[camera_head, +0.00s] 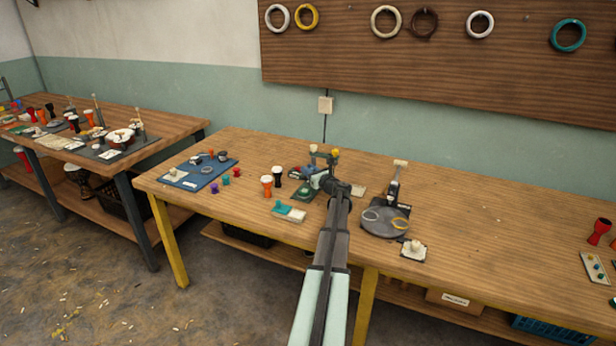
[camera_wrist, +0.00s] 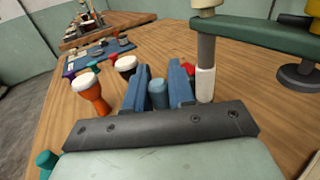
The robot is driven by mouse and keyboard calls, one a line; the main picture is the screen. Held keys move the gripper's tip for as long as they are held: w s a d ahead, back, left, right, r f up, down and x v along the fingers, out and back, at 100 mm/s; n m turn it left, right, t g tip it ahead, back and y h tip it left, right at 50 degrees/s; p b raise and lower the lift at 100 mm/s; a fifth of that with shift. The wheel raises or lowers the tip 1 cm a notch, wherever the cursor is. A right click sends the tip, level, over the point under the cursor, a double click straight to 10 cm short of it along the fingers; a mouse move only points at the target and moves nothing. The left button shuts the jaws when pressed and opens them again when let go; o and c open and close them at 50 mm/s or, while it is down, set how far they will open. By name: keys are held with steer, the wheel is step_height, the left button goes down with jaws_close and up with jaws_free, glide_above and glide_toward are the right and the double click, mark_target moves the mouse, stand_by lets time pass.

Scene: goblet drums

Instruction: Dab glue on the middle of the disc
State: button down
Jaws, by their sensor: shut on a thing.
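My gripper (camera_wrist: 158,88) has two blue fingers closed on a short blue-grey cylinder (camera_wrist: 158,95), seen end-on between them. What the cylinder belongs to is hidden by the gripper. In the head view my gripper (camera_head: 334,184) is over the middle of the workbench, hiding what lies directly under it. A dark grey round plate (camera_head: 385,222) lies right of the gripper, with a pale ring and a yellow ring on it. I cannot tell which thing is the disc for glue, and I see no clear glue dab.
A green arm (camera_wrist: 258,36) with an upright grey and white post (camera_wrist: 205,84) stands close right of my fingers. Orange-red (camera_wrist: 90,92) and black (camera_wrist: 126,66) goblet drums stand at left. A blue mat (camera_head: 200,172) holds small parts. The bench right of the plate is mostly clear.

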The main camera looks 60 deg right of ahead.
steer(key=shift+r, duration=2.35)
steer(key=shift+a, duration=0.1)
steer(key=w+a+f+n+t+y, duration=0.1)
steer(key=w+a+f+n+y, duration=0.2)
steer(key=w+a, duration=0.8)
steer(key=w+a+f+n+y, duration=0.15)
steer(key=w+a+y, duration=0.4)
steer(key=a, duration=1.15)
steer(key=w+a+f+n+t+y, duration=0.1)
steer(key=w+a+n+y, duration=0.25)
steer(key=w+a, duration=0.75)
steer(key=a+f+n+g+y, duration=0.25)
steer(key=a+n+y, duration=0.35)
steer(key=a, duration=2.2)
steer(key=s+a+n+g+y, duration=0.1)
steer(key=s+a+g+y, duration=0.1)
steer(key=a, duration=0.8)
steer(key=s+a+n+g+y, duration=0.2)
steer(key=s+a+y, duration=0.1)
steer(key=a, duration=0.8)
steer(key=shift+s+g+y, duration=0.35)
steer(key=shift+s+y, duration=0.05)
steer(key=shift+s, duration=0.4)
steer(key=shift+w, duration=0.1)
